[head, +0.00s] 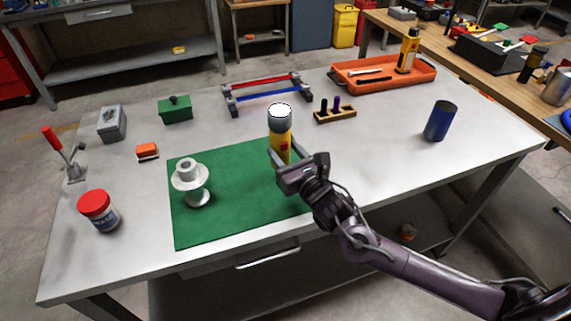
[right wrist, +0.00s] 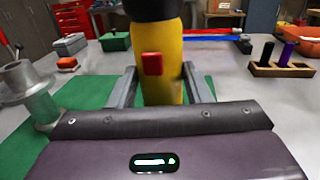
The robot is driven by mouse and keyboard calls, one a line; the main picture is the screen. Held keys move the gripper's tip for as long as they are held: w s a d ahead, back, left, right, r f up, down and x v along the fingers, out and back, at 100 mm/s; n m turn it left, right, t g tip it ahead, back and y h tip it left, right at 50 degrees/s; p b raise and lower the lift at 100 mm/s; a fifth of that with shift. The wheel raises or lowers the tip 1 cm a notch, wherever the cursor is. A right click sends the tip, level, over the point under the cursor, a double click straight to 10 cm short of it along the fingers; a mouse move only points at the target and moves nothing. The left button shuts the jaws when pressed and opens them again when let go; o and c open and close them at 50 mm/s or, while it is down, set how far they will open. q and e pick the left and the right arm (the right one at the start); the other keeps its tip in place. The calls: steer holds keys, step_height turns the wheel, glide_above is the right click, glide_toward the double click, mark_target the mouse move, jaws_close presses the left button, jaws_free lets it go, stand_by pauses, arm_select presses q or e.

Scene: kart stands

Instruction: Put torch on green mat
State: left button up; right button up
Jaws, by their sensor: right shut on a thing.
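The torch (head: 281,143) has a yellow body with a red button, a dark collar and a pale lens end facing up. It is upright, over the far right part of the green mat (head: 225,225). My right gripper (head: 280,155) is shut on the torch's yellow body. In the right wrist view the yellow torch (right wrist: 160,75) stands between the two fingers, its top cut off by the frame. Whether its base touches the mat is hard to tell. My left gripper is not in view.
A white spool-like part (head: 196,184) stands on the mat's left half. A red-lidded jar (head: 99,211) is left of the mat. A wooden holder (head: 335,115), a red and blue rack (head: 267,94) and an orange tray (head: 350,78) lie behind. A blue cylinder (head: 440,121) stands right, with clear table around it.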

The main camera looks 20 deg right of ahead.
step_height(320, 180, down, 4)
steer(key=shift+f, duration=0.1)
steer(key=shift+f, duration=0.1)
steer(key=o, duration=1.1)
steer(key=shift+o, duration=0.2)
